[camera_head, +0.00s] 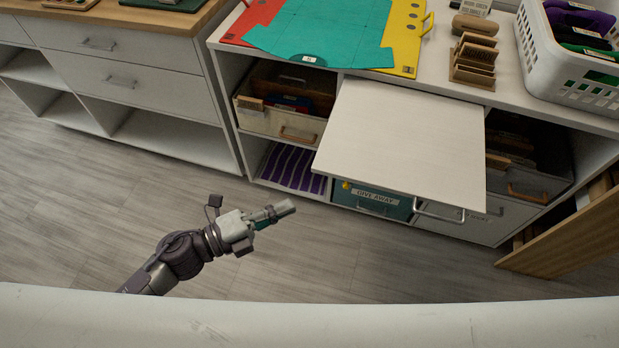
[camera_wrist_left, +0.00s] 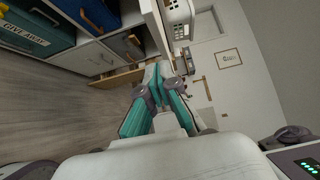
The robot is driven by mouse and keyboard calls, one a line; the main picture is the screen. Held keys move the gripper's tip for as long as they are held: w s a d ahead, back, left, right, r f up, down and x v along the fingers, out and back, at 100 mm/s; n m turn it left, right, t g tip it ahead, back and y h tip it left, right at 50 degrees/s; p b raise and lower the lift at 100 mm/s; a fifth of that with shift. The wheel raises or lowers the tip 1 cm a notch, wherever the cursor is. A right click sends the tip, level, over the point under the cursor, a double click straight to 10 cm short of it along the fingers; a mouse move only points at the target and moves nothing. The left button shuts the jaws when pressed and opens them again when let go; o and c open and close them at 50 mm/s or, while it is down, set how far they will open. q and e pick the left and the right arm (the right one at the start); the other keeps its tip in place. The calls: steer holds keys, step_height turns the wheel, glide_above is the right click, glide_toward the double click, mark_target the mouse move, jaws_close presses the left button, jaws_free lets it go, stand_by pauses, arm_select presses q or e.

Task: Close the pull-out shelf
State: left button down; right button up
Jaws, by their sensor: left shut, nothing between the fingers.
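The pull-out shelf (camera_head: 408,137) is a pale flat board that sticks out from the cubby unit in the head view. A metal handle (camera_head: 438,214) is on its front edge. My left gripper (camera_head: 285,209) is shut and empty. In the head view it appears to the left of the shelf's front edge and in front of the cubby unit, apart from the shelf. In the left wrist view the teal fingers of my left gripper (camera_wrist_left: 160,75) come together near the shelf's pale edge; I cannot tell the gap. My right gripper is not in view.
A teal "GIVE AWAY" bin (camera_head: 372,199) sits below the shelf. A bin with a wooden handle (camera_head: 284,120) is to its left. A wooden panel (camera_head: 570,235) stands at right. Floor in front is clear.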

mark_target(328, 175)
arm_select(q)
steer(key=w+d, duration=0.2)
steer(key=w+d+p, duration=0.1)
steer(key=w+d, duration=0.2)
steer(key=shift+w+d, duration=0.15)
steer(key=shift+d, duration=0.1)
steer(key=shift+w+d, duration=0.15)
steer(key=shift+w, duration=0.4)
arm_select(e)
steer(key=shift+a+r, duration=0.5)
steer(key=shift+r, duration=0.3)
arm_select(q)
steer(key=shift+w, duration=0.1)
